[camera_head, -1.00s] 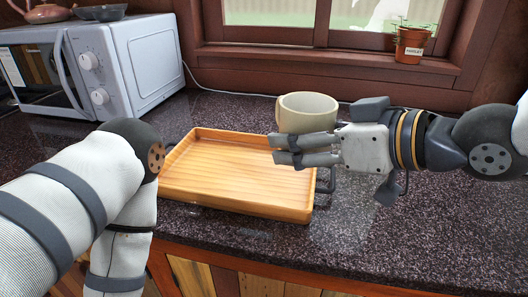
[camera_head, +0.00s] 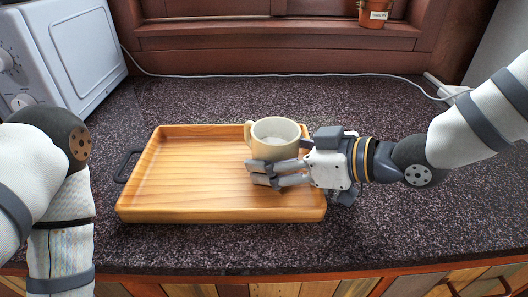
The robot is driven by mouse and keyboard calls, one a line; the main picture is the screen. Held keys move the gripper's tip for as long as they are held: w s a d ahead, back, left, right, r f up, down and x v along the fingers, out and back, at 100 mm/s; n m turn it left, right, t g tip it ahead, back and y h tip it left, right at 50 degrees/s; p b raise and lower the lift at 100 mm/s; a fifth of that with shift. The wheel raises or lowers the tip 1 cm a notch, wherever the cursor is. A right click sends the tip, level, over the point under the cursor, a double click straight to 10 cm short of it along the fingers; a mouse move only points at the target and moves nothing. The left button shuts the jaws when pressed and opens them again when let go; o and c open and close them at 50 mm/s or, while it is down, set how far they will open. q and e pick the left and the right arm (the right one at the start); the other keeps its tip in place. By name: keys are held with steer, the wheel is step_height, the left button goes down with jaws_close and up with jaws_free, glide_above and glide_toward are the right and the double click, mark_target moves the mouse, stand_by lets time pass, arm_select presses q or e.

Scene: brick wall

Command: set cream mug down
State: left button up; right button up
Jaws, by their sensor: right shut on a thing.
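The cream mug (camera_head: 275,137) is upright, its handle on the left side, over the back right part of the wooden tray (camera_head: 150,170). I cannot tell whether its base touches the tray floor. My right gripper (camera_head: 264,174) comes in from the right and is shut on the mug. Its fingers cover the lower front of the mug. The tray lies flat on the dark speckled counter and is otherwise empty. My left arm shows at the left edge, but its gripper is out of the picture.
A white microwave (camera_head: 70,50) stands at the back left. A white cable (camera_head: 270,75) runs along the wall under the window. A potted plant (camera_head: 374,13) stands on the sill. The counter (camera_head: 420,220) at the right front is clear.

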steer(key=shift+s+d+r, duration=0.1)
steer(key=shift+d, duration=0.25)
steer(key=shift+s+f, duration=0.2)
steer(key=shift+f, duration=0.55)
steer(key=o, duration=1.5)
steer(key=shift+f, duration=0.25)
steer(key=shift+o, duration=0.2)
steer(key=shift+s+f, duration=0.1)
steer(key=shift+f, duration=0.15)
steer(key=shift+r, duration=0.4)
steer(key=v, duration=0.4)
steer(key=r+v, duration=0.1)
steer(key=v, duration=0.7)
steer(key=shift+w+a+r, duration=0.15)
steer(key=shift+w+r, duration=0.1)
steer(key=shift+r, duration=0.15)
